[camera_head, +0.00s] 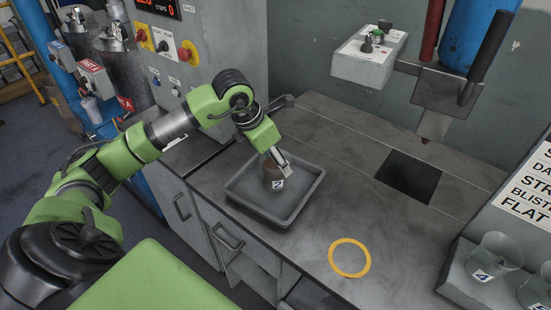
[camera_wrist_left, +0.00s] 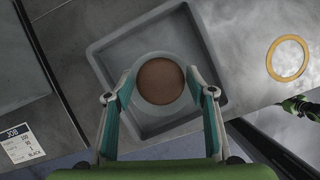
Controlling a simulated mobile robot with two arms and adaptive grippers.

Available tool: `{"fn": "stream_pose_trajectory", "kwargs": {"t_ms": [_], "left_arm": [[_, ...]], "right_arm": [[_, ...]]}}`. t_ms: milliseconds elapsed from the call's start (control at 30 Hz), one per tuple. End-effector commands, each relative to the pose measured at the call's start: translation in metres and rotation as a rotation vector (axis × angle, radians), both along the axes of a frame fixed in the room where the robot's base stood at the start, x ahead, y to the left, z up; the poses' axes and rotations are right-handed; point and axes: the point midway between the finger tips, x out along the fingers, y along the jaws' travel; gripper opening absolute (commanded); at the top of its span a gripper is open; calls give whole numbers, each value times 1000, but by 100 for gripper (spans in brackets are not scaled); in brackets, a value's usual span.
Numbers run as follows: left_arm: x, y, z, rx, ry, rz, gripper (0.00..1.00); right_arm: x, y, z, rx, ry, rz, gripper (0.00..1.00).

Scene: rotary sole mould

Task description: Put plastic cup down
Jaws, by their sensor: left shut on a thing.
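The plastic cup (camera_head: 273,181) has brown contents and a white label with a dark number. It is upright inside a grey tray (camera_head: 311,196) on the bench. My left gripper (camera_head: 280,167) reaches down over the tray and is shut on the cup. In the left wrist view, the cup (camera_wrist_left: 161,82) sits between the two fingers, with its round brown contents seen from above. The tray (camera_wrist_left: 97,58) surrounds it there. I cannot tell whether the cup's base touches the tray floor. My right gripper is not in view.
A yellow ring (camera_head: 350,271) lies flat on the bench, right of the tray. Clear cups, one labelled 4 (camera_head: 493,257), stand in a grey holder at the right. A dark square opening (camera_head: 408,176) is in the bench top. Bare bench lies between tray and opening.

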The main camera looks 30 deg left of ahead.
Motion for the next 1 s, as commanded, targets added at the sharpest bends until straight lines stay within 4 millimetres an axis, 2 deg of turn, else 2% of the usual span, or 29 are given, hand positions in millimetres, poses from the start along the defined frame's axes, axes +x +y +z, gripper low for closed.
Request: {"fn": "stream_pose_trajectory", "kwargs": {"t_ms": [33, 100, 500, 533, 600, 1000], "left_arm": [[-1, 0, -3, -3, 3, 1, 38], [0, 0, -9, -1, 1, 1, 38], [0, 0, -17, -1, -3, 0, 38], [0, 0, -17, -1, -2, 0, 53], [0, 0, -15, -1, -2, 0, 67], [0, 0, -11, -1, -2, 1, 67]], "right_arm": [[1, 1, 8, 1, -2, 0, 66], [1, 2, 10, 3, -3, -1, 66], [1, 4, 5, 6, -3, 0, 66], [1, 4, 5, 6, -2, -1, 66], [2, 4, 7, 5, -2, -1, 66], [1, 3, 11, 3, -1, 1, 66]]}}
